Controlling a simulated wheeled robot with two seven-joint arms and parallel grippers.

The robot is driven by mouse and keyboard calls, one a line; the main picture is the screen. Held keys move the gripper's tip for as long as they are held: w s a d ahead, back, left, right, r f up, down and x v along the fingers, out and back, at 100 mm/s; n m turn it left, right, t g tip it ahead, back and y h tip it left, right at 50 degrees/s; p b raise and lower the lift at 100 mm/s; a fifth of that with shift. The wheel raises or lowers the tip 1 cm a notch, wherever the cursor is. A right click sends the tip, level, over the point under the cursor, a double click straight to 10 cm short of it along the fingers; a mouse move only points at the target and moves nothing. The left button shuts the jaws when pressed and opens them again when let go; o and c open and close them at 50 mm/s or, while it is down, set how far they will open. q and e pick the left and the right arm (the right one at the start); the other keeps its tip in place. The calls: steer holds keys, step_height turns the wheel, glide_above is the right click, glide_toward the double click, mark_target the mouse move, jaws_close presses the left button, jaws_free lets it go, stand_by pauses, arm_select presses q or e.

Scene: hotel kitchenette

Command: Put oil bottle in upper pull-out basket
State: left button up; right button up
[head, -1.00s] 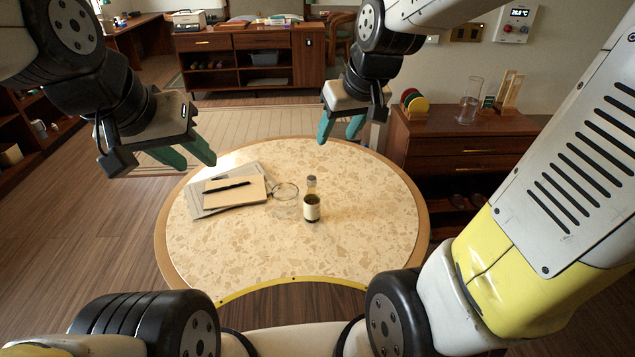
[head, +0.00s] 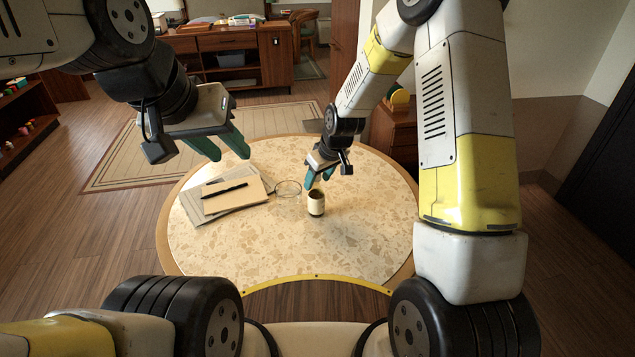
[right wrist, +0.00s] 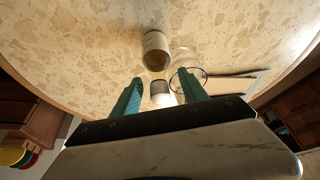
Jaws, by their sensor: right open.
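My left gripper (head: 230,153) is open and empty above the table's far left edge. No pull-out basket is in view.
A clear drinking glass (head: 288,188) stands just left of the bottle. A notebook (head: 230,197) with a pen (head: 226,190) lies on papers further left. The table's front part (head: 280,250) is clear. A wooden cabinet (head: 396,130) stands behind the right arm.

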mark_target(314, 186)
steer(key=x, duration=0.5)
steer(key=shift+w, duration=0.3)
jaws_close()
steer(key=shift+s, duration=0.1)
